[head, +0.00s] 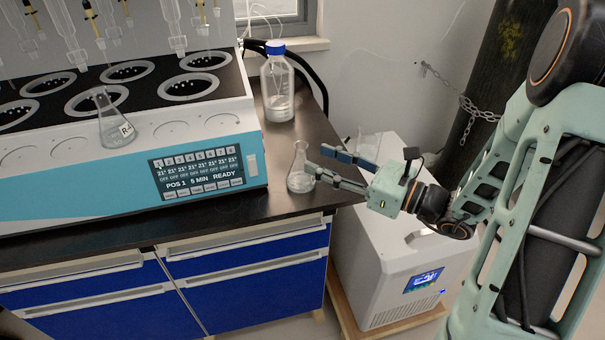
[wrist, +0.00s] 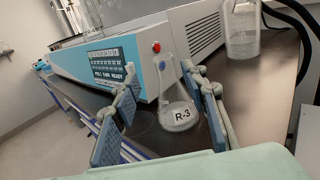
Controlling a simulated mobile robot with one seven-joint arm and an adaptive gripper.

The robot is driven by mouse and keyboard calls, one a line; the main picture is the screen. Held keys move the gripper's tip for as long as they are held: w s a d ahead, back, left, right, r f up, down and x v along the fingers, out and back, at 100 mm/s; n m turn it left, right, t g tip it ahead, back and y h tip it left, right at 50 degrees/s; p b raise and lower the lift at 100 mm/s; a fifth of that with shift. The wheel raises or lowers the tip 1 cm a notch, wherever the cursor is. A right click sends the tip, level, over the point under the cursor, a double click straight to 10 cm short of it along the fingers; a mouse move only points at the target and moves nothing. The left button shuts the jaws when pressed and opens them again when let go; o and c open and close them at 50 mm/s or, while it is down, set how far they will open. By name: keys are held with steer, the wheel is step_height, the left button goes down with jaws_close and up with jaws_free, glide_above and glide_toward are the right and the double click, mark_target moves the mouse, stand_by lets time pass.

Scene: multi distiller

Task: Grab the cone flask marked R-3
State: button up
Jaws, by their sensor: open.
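The cone flask marked R-3 (wrist: 180,110) stands upright on the dark bench top, clear glass with a black-on-white label facing the wrist camera. In the head view it is the small flask (head: 300,170) near the bench's right edge, its label not visible there. My gripper (head: 325,163) is open, coming in from the right at the flask. In the wrist view the two blue-padded fingers (wrist: 162,135) are on either side of the flask, which lies a little ahead between them. I cannot tell whether either finger touches it.
Another cone flask (head: 113,122) with a label starting "R-" sits on the white and blue distiller (head: 220,132). A blue-capped bottle (head: 278,90) stands behind on the bench. A white box-shaped device (head: 385,270) stands on the floor at the right, with a glass beaker (head: 369,142) on it.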

mark_target(306, 152)
steer(key=x, duration=0.3)
steer(key=b+x, duration=0.1)
steer(key=x, duration=0.2)
steer(key=shift+w+a, duration=0.1)
steer(key=shift+w, duration=0.3)
jaws_close()
